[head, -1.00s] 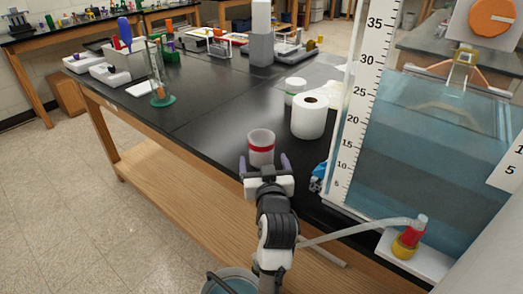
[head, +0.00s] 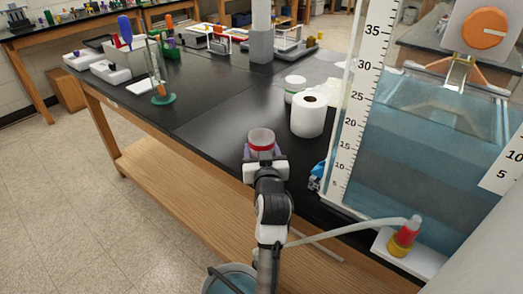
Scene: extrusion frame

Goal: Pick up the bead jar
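A translucent jar with a red band (head: 261,138) stands on the near edge of the black bench top in the head view. I take it for the bead jar, but its contents cannot be made out. My gripper (head: 262,152) is right at it from the near side, with one purple finger on each side of its lower part. The gripper body hides the jar's base. The fingers look close to the jar's walls, but whether they press on it cannot be told. The jar is upright.
A white paper roll (head: 309,115) stands right of the jar, with a white-lidded jar (head: 294,88) behind it. A large water tank with a scale (head: 354,100) is close on the right. A cylinder with a green base (head: 163,98) stands far left. The bench left of the jar is clear.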

